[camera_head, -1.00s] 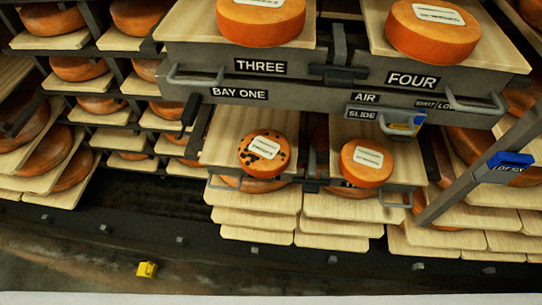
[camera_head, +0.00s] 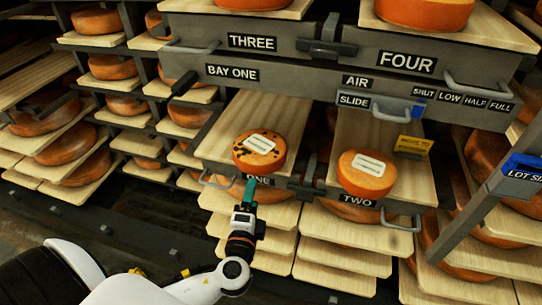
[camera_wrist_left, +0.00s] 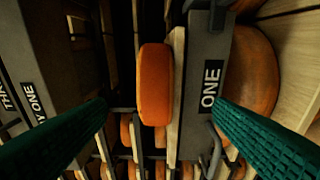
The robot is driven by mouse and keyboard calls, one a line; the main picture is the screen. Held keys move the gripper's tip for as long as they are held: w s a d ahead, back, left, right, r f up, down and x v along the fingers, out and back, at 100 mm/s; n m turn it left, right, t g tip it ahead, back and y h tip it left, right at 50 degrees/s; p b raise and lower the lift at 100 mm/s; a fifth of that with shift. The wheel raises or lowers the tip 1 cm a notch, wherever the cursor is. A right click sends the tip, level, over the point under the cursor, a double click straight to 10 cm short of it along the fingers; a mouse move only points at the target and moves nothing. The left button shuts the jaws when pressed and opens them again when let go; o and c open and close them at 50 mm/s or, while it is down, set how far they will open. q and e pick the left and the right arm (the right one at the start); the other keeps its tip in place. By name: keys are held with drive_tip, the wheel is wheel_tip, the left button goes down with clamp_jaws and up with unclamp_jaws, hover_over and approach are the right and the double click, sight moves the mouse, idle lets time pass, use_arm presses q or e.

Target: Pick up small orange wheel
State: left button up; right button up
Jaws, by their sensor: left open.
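Two small orange wheels stand on wooden boards below the big shelf. The wheel on the board marked ONE (camera_head: 258,151) has dark spots and a white label; its plain orange side shows in the left wrist view (camera_wrist_left: 155,85). The wheel on the board marked TWO (camera_head: 366,174) is plain orange with a white label. My left gripper (camera_head: 249,187) is in front of board ONE, just below and short of the spotted wheel. Its green fingers are wide apart in the left wrist view (camera_wrist_left: 162,125), with the wheel beyond the gap, not touched. My right gripper is not in view.
Larger wheels sit above on boards THREE (camera_head: 250,4) and FOUR (camera_head: 424,12). Metal handles (camera_head: 402,222) stick out from the drawer fronts. A yellow tag (camera_head: 412,145) stands behind wheel TWO. Racks of wheels (camera_head: 106,67) fill the left side.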

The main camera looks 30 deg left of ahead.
sight(255, 169)
use_arm(q)
drive_tip(key=x, duration=0.4)
drive_tip(key=shift+w+a+p, duration=0.2)
drive_tip(key=shift+p, duration=0.1)
drive_tip(key=shift+w+a+r, duration=0.15)
drive_tip(key=shift+w+a, duration=0.05)
drive_tip(key=shift+w, duration=0.2)
drive_tip(key=x, duration=0.2)
drive_tip(key=p+x, duration=0.1)
drive_tip(key=x, duration=0.1)
drive_tip(key=shift+w+a+r, duration=0.2)
drive_tip(key=shift+w+a, duration=0.1)
drive_tip(key=shift+a, duration=0.05)
clamp_jaws()
drive_tip(key=shift+r, duration=0.25)
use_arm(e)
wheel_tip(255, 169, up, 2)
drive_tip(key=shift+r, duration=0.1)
